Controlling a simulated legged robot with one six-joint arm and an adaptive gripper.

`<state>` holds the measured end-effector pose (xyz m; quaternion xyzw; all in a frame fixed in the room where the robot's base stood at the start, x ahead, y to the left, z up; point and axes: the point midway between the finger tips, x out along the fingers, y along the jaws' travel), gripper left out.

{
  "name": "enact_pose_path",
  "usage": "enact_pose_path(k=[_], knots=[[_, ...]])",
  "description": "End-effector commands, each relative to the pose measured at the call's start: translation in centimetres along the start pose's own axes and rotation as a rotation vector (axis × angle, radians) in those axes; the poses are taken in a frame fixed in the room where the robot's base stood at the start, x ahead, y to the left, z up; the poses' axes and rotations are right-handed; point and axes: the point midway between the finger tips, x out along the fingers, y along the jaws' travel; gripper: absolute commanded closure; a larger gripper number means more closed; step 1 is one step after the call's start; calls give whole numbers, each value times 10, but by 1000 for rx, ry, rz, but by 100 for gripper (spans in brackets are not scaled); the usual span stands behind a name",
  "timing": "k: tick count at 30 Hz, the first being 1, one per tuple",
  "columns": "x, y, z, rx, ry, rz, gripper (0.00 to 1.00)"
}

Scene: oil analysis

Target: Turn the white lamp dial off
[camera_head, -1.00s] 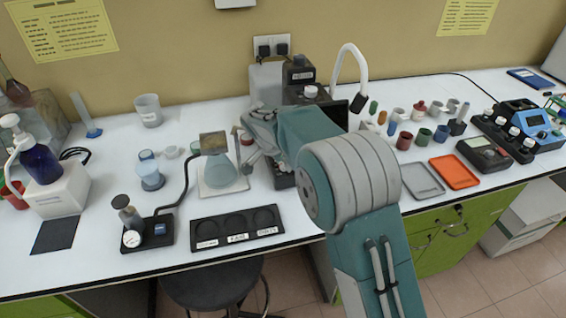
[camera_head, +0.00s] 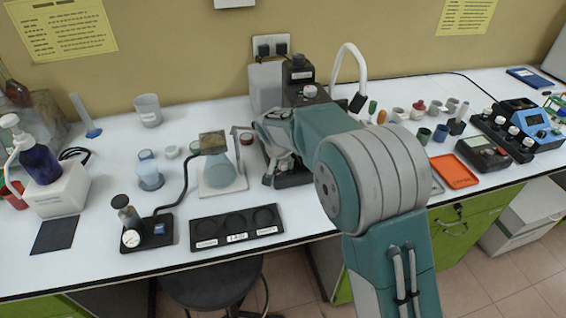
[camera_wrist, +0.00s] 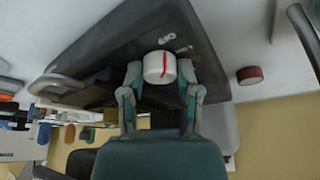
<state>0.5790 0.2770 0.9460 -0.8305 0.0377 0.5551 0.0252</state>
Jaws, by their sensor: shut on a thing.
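The white dial (camera_wrist: 158,68) with a red line across its face shows in the wrist view, set on a dark base (camera_wrist: 120,38). My gripper (camera_wrist: 160,76) has one finger on each side of the dial and is shut on it. The red line runs almost straight up and down in that view. In the head view my gripper (camera_head: 269,172) is low at the front of the black device (camera_head: 300,74). The dial in its grip cannot be made out there.
A conical flask (camera_head: 219,170) stands left of my gripper, and a black tray with round recesses (camera_head: 237,226) lies in front. A white curved lamp neck (camera_head: 347,62) rises behind my arm. Cups and an orange tray (camera_head: 454,171) are to the right.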

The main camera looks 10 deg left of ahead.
Motion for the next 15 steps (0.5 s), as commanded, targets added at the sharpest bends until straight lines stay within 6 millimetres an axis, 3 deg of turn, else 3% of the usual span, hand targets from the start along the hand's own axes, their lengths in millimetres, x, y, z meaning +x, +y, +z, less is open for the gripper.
enact_pose_path(k=[15], knots=[[0, -1, 0, -81, 2, -36, 100]])
